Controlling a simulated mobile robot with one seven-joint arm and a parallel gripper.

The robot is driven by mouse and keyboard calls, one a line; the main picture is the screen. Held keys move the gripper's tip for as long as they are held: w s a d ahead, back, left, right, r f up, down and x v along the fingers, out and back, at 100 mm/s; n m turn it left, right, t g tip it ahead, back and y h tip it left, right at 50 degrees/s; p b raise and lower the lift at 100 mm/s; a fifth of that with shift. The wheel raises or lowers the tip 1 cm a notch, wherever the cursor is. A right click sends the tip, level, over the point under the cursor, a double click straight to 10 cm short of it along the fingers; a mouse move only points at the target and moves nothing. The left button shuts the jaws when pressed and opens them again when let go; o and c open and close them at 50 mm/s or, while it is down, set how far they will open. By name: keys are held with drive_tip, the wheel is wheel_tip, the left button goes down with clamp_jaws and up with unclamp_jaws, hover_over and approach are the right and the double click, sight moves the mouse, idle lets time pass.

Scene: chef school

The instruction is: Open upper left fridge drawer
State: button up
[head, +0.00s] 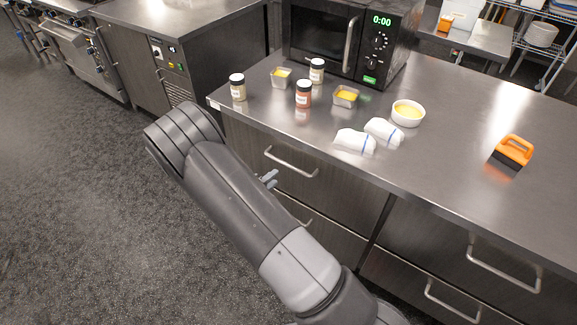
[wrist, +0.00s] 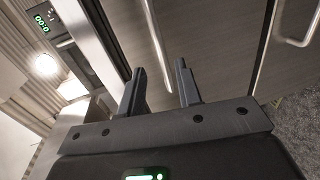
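The upper left fridge drawer (head: 325,182) is a steel front under the counter, and it looks shut. Its bar handle (head: 291,162) is visible in the head view. My gripper (head: 268,180) is in front of this drawer, mostly hidden behind my arm. In the wrist view, my gripper (wrist: 160,66) has its two dark fingers apart with nothing held. A long bar handle (wrist: 156,40), apparently the upper left drawer's, runs into the gap between the fingertips. I cannot tell whether the fingers touch it.
The lower left drawer's handle (head: 297,214) is partly hidden by my arm. More drawers with handles (head: 505,264) are at the right. The countertop (head: 460,115) holds jars, small pans, a bowl (head: 407,113), white cloths, an orange-handled brush (head: 513,151) and a microwave (head: 345,38). The floor at left is clear.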

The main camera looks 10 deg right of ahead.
sight(288, 164)
drive_tip(key=x, duration=1)
drive_tip(key=shift+r, duration=0.1)
drive_tip(key=shift+c, duration=0.4)
clamp_jaws()
